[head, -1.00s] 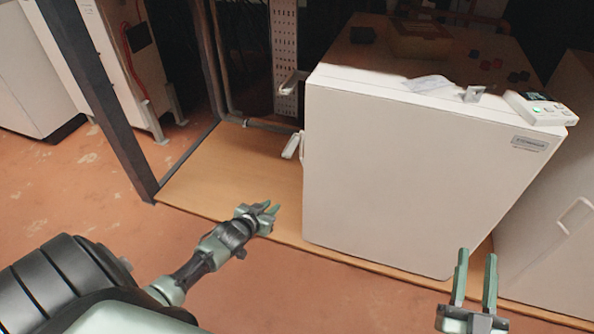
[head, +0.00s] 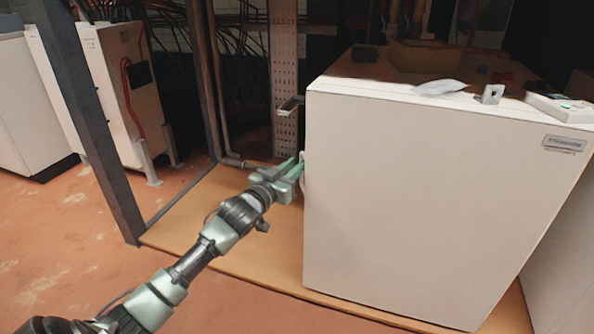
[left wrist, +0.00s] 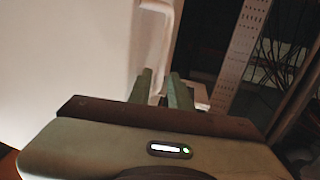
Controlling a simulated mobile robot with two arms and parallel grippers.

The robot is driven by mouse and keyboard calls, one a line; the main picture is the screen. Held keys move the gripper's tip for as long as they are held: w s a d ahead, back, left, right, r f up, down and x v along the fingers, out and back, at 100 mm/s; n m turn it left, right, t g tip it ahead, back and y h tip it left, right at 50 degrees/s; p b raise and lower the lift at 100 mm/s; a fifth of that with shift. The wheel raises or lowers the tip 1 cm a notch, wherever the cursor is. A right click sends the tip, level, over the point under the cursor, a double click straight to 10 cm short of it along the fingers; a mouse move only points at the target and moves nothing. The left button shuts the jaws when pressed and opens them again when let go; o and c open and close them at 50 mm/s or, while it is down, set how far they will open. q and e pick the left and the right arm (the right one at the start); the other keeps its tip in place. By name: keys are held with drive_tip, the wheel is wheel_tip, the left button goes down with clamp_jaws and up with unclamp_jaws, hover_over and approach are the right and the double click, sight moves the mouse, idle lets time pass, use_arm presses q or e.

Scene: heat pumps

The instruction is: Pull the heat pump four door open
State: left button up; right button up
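The heat pump door is the broad white front (head: 420,200) of the cabinet in the head view, and it looks shut. A white handle (head: 303,168) on its left edge is partly hidden by my left gripper (head: 295,168). In the left wrist view the handle (left wrist: 163,35) runs down toward the space between the fingers of my left gripper (left wrist: 162,90). The fingers stand apart, one on each side of the handle's lower part; I cannot tell whether they touch it. My right gripper is not in view.
A dark frame post (head: 95,120) stands at the left on the wooden base (head: 185,215). Small items, including a control box (head: 560,106), lie on the cabinet top.

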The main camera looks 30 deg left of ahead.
use_arm(q)
drive_tip(key=shift+w, duration=0.85)
clamp_jaws()
idle(0.8)
